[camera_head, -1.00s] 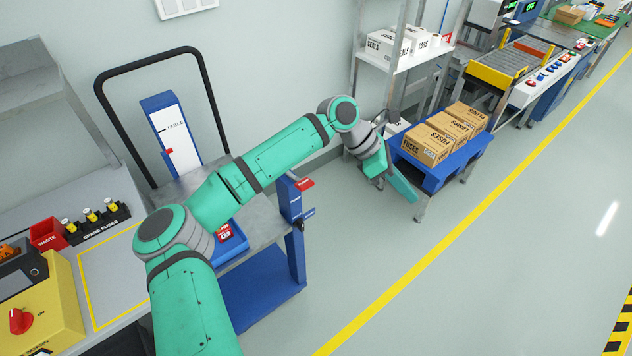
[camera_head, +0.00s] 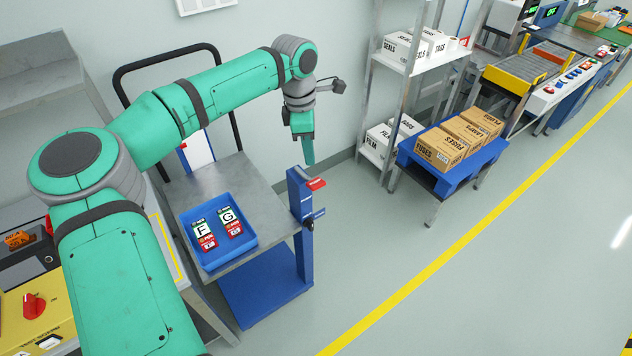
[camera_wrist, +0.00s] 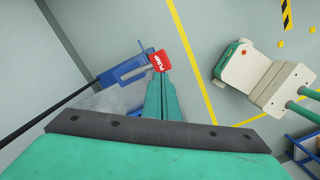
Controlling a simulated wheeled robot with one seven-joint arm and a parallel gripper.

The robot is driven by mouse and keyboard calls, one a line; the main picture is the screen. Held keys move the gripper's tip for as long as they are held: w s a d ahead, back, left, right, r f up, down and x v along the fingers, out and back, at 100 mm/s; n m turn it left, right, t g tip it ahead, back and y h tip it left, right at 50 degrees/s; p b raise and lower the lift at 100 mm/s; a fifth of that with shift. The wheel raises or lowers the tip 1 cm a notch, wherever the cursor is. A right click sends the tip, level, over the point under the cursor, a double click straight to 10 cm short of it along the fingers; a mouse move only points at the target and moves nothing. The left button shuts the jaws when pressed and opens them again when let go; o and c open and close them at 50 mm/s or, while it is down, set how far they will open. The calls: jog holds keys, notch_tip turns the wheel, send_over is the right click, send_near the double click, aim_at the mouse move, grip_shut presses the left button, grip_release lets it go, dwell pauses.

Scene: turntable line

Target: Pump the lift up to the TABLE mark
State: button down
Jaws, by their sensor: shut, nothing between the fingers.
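The lift is a blue cart with a grey steel top (camera_head: 262,193) and a black push handle at its back. Its gauge (camera_head: 197,152) is a white strip with a red pointer (camera_head: 182,146); my arm hides the TABLE mark. The red pump handle (camera_head: 317,184) sticks out from the blue post (camera_head: 301,200) at the cart's right corner. It reads PUMP in the wrist view (camera_wrist: 159,61). My gripper (camera_head: 308,160) is shut and empty, pointing down just above the pump handle in the head view. Whether the fingertips touch it I cannot tell.
A blue tray (camera_head: 250,240) with cards marked F and G lies on the lift top. A blue stand (camera_head: 440,178) with cardboard boxes and a white-box shelf (camera_head: 417,57) stand at right. Floor right of the lift is clear.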

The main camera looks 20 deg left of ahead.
aim_at(312, 183)
jog(key=shift+f, duration=0.15)
jog(key=shift+w+d+f, duration=0.1)
jog(key=shift+d+f, duration=0.1)
jog(key=shift+f, duration=1.35)
jog(key=shift+d+f, duration=0.15)
jog(key=shift+f, duration=1.65)
jog(key=shift+f, duration=2.25)
jog(key=shift+a, duration=0.1)
